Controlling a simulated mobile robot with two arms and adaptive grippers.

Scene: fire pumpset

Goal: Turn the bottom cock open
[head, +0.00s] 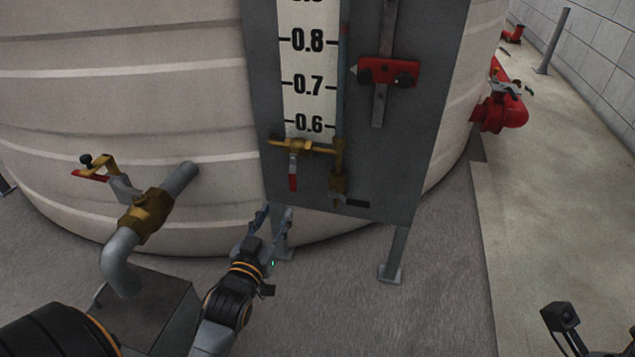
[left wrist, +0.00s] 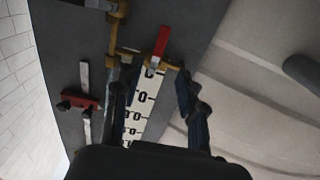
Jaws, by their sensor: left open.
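The bottom cock (head: 338,186) is a small brass valve at the lower end of the gauge pipe, with a short dark handle (head: 357,203) pointing right. It also shows at the top edge of the left wrist view (left wrist: 118,9), partly cut off. Above and left of it is another brass cock (head: 296,146) with a red handle hanging down (head: 292,183). My left gripper (head: 275,213) is open and empty, below and left of both cocks, touching neither. In the left wrist view its fingers (left wrist: 150,84) are spread below the red handle (left wrist: 161,42).
The grey gauge board (head: 395,160) stands on legs before the ribbed tank (head: 120,60). A big brass valve on a grey pipe (head: 148,212) is left of my arm. A red slider (head: 388,72) is higher up. Dark parts, seemingly mine, show at lower right.

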